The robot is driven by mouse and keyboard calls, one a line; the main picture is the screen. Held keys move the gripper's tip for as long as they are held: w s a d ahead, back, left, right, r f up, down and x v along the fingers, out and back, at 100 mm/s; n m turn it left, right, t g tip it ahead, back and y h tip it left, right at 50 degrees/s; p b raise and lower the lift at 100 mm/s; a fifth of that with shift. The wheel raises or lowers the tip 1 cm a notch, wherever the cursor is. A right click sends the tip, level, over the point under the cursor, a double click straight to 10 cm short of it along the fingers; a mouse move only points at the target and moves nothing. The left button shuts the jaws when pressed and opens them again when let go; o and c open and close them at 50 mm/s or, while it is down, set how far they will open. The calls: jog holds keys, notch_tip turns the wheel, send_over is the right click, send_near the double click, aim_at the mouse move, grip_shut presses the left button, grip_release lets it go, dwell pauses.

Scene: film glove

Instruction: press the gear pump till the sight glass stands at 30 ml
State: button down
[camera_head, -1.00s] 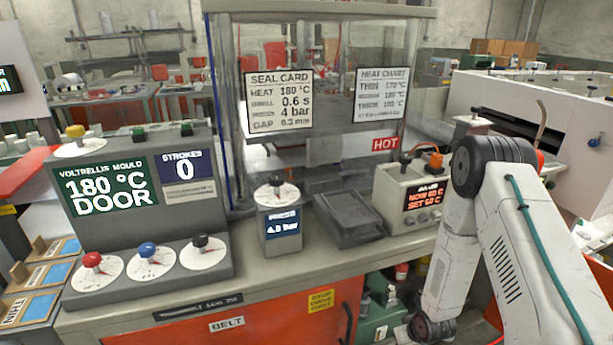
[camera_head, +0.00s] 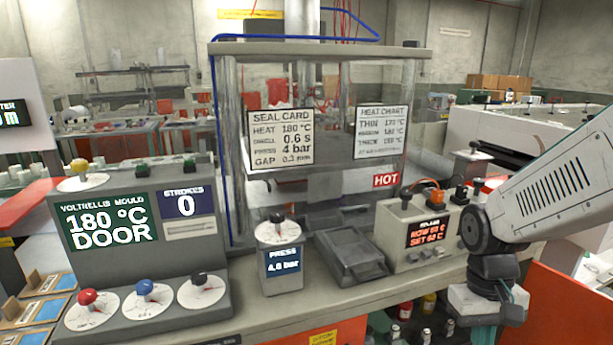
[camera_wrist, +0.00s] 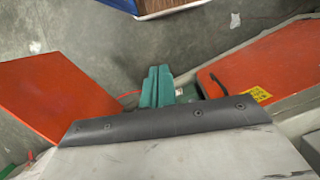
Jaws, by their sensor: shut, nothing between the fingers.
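I cannot pick out the gear pump or its sight glass for sure in either view. My gripper (camera_wrist: 157,86) shows in the wrist view as two teal fingers, side by side and shut, with nothing between them. Grey floor lies below them, apart from the fingers. In the head view my wrist hangs at the lower right, in front of the bench, and the fingertips are not clear there.
A moulding console (camera_head: 130,240) with dials reads "180 °C DOOR" and strokes 0. A press dial box (camera_head: 280,262), a grey tray (camera_head: 347,262) and a grey control box (camera_head: 408,252) stand on the bench. A clear-walled press (camera_head: 320,90) bears a HOT sign. Orange panels (camera_wrist: 55,95) flank my gripper.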

jog(key=s+a+r+t, duration=0.2)
jog(key=s+r+t, duration=0.2)
jog(key=s+r, duration=0.6)
notch_tip(320, 180, up, 3)
jog(key=shift+s+a+f, duration=0.1)
jog(key=shift+s+a, duration=0.15)
jog(key=shift+a, duration=0.1)
